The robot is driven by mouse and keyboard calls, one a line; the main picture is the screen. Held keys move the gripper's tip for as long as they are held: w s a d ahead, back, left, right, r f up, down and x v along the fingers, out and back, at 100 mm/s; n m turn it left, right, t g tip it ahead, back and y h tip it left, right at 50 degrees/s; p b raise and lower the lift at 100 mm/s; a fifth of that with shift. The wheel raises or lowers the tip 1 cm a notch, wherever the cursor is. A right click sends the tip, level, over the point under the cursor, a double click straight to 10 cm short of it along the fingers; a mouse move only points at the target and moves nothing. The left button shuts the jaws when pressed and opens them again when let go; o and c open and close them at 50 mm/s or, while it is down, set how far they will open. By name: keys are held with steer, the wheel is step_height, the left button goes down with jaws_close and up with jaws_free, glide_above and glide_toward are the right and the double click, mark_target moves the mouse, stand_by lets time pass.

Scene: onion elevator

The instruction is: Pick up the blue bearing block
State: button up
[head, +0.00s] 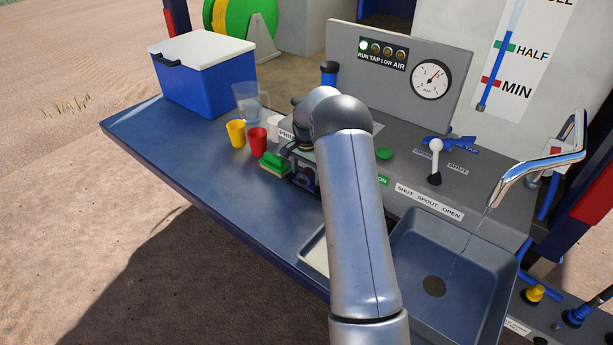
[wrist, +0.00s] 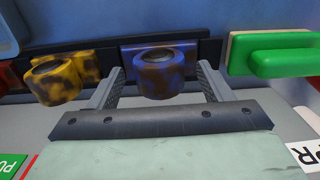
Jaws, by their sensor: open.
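The blue bearing block (wrist: 157,76), worn and dark-speckled with a round bore, is in the middle of the wrist view. My gripper (wrist: 160,82) is open, with one finger on each side of the block. Small gaps seem to show between the fingers and the block; I cannot tell whether either touches it. A yellow, dark-speckled bearing block (wrist: 58,78) stands to the left of the left finger. In the head view my arm covers most of the gripper and the place where it works.
Red (head: 257,140) and yellow (head: 236,132) cups, a clear jug (head: 248,102) and a blue cooler (head: 202,75) stand farther left. A sink (head: 450,262) is at right.

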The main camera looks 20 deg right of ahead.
steer(key=shift+f, duration=0.25)
steer(key=c, duration=1.4)
steer(key=shift+o, duration=0.2)
steer(key=shift+r, duration=0.2)
